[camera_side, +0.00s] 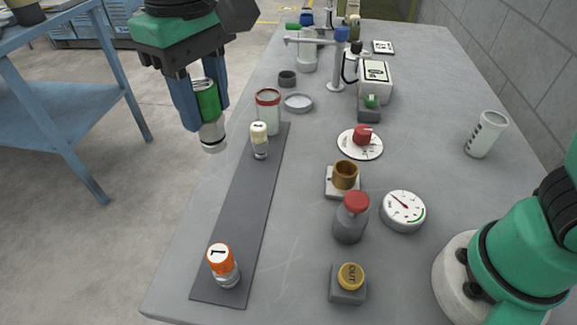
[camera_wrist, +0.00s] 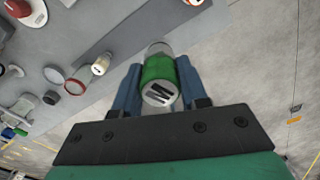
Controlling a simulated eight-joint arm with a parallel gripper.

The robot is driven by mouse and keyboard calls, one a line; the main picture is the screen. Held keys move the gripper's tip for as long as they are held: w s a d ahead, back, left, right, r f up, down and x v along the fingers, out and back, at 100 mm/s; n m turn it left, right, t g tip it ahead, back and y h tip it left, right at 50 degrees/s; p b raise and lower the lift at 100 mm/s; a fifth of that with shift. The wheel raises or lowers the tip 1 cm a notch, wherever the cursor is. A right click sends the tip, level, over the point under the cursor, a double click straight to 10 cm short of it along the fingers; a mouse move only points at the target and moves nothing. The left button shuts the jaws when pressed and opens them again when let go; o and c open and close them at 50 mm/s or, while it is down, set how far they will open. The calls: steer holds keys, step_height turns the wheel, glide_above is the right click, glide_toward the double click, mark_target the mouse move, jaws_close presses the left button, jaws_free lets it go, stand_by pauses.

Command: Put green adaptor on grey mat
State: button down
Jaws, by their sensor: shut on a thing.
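The green adaptor (camera_side: 207,101) has a green band and a pale metal lower end. My gripper (camera_side: 205,106) is shut on it and holds it upright in the air, left of the table's edge in the side view. In the wrist view the adaptor (camera_wrist: 159,82) sits between the blue fingers, its marked cap facing the camera. The grey mat (camera_side: 243,205) is a long dark strip along the table's left side. An orange-topped adaptor (camera_side: 222,265) stands on its near end and a cream-topped adaptor (camera_side: 259,140) near its far end. The mat between them is bare.
A red-rimmed clear cup (camera_side: 268,112) stands close to the mat's far end, with a shallow dish (camera_side: 298,103) beside it. A brass fitting (camera_side: 345,176), a red-topped button (camera_side: 352,218), a gauge (camera_side: 404,211) and a yellow button (camera_side: 349,281) stand right of the mat.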

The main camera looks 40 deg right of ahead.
step_height(320, 180, down, 18)
steer(key=shift+d+r, duration=0.1)
steer(key=shift+r, duration=0.05)
stand_by(0.4)
steer(key=shift+c, duration=2.4)
jaws_free()
